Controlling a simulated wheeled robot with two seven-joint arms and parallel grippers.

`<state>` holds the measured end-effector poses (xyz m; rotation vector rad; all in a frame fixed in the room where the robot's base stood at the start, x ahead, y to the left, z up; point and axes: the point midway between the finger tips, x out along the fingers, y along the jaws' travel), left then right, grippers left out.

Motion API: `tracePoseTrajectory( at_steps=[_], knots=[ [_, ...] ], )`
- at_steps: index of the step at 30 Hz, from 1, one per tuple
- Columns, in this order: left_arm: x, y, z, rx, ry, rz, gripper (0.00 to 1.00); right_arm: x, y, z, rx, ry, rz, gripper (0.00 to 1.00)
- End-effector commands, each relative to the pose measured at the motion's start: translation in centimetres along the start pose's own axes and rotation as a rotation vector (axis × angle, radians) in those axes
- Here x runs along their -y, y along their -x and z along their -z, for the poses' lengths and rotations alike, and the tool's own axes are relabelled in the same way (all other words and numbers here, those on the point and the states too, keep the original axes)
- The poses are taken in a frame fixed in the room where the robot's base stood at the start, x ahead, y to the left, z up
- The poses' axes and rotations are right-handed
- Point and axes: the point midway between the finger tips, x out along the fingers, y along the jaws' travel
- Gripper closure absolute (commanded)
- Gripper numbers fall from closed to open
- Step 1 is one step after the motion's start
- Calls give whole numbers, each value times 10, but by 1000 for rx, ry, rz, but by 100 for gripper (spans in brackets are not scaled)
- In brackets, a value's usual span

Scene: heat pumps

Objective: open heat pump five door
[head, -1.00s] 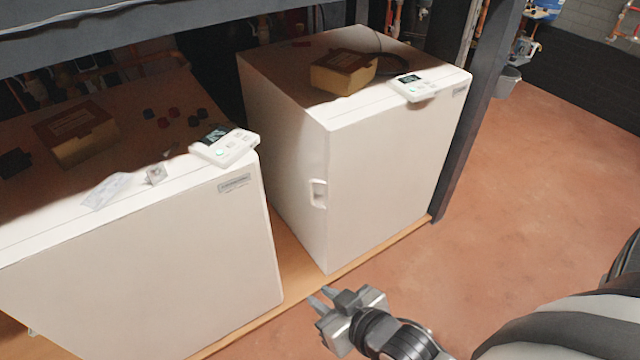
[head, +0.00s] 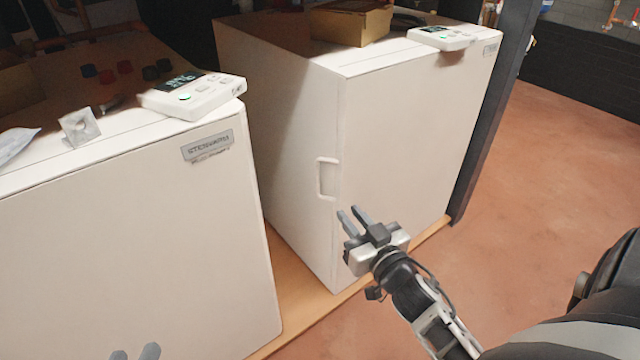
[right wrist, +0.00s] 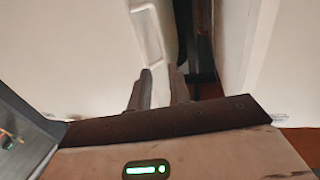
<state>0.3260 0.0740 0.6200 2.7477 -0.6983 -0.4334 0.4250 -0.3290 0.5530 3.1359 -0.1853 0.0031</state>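A white heat pump (head: 415,130) stands on the right of the head view, and its door looks closed. Only the fingertips of my left gripper (head: 135,353) show at the bottom edge, apart from each other, before the left heat pump (head: 120,240).
A controller (head: 442,38) and a cardboard box (head: 350,22) lie on the right unit. Another controller (head: 193,96) lies on the left unit. A dark post (head: 497,110) stands beside the right unit. The floor (head: 560,180) on the right is clear.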

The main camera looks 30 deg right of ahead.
Motion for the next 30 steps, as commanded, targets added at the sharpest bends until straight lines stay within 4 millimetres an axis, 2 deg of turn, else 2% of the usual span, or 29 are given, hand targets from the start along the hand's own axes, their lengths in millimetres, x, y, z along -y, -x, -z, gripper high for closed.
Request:
tracePoseTrajectory(
  at_steps=[9, 15, 21, 30],
  knots=[
    [-3, -3, 1, -41, 57, -33, 64, 0, -71, -2, -3, 3, 2, 81],
    [-6, -3, 3, -65, 91, -55, 64, 0, -109, -1, -1, 3, 0, 81],
    [-8, -3, 5, -78, 113, -69, 64, 0, -129, -1, 1, 1, 0, 81],
    [-8, -3, 8, -88, 119, -74, 64, 0, -134, 0, 2, 0, 0, 81]
  ],
)
